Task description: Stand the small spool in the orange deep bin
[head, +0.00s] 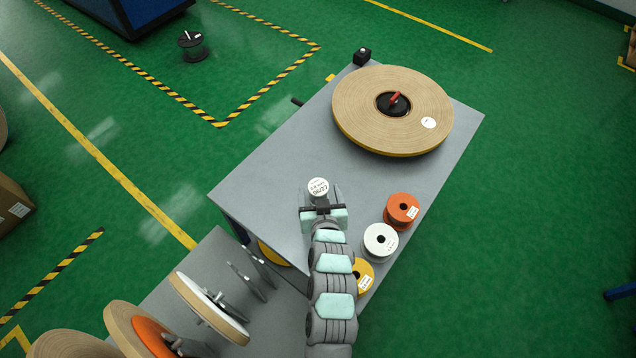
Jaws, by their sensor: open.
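Three small spools stand in a row on the grey table: an orange spool (401,213), a white spool (380,243) and a yellow spool (365,272). The yellow one is partly hidden by my arm. My gripper (319,196) is over the table, left of the spools, with its jaws open. A round white-topped piece with printed text (318,186) shows at the fingertips. I cannot tell whether the fingers touch it, or whether it is a spool. I cannot make out an orange deep bin in this view.
A large tan tape roll (370,110) with a red-handled hub lies at the table's far end. The grey table (265,170) is bare left of my gripper. Upright reels, including a white-and-tan one (208,308), stand at lower left. A black reel (192,47) is on the floor.

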